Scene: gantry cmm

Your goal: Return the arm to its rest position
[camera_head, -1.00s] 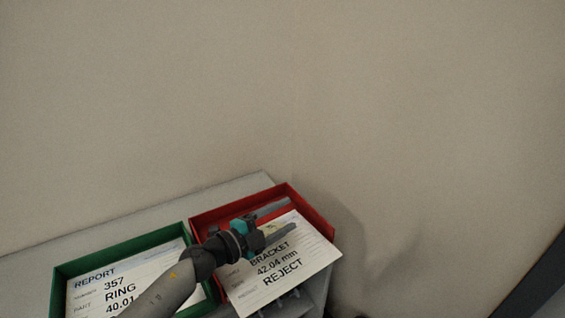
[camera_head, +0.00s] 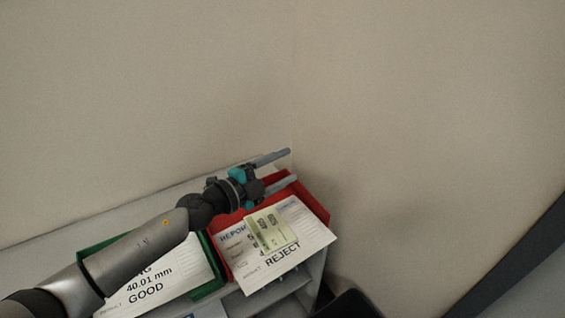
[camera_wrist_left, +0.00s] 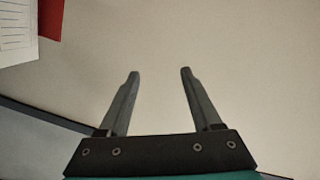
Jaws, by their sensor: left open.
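My left arm (camera_head: 150,245) reaches in from the lower left of the head view. My left gripper (camera_head: 283,168) is open and empty, above the back of the red tray (camera_head: 316,207). In the left wrist view its two fingers (camera_wrist_left: 158,75) stand apart with only plain wall between them. My right gripper is not in view.
The red tray holds a REJECT report sheet (camera_head: 310,236) with a small yellowish label (camera_head: 270,229) lying on it. Left of it, the green tray (camera_head: 95,247) holds a GOOD report sheet (camera_head: 185,268), partly hidden by my arm. Both trays stand on a grey surface (camera_head: 60,243) against the wall.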

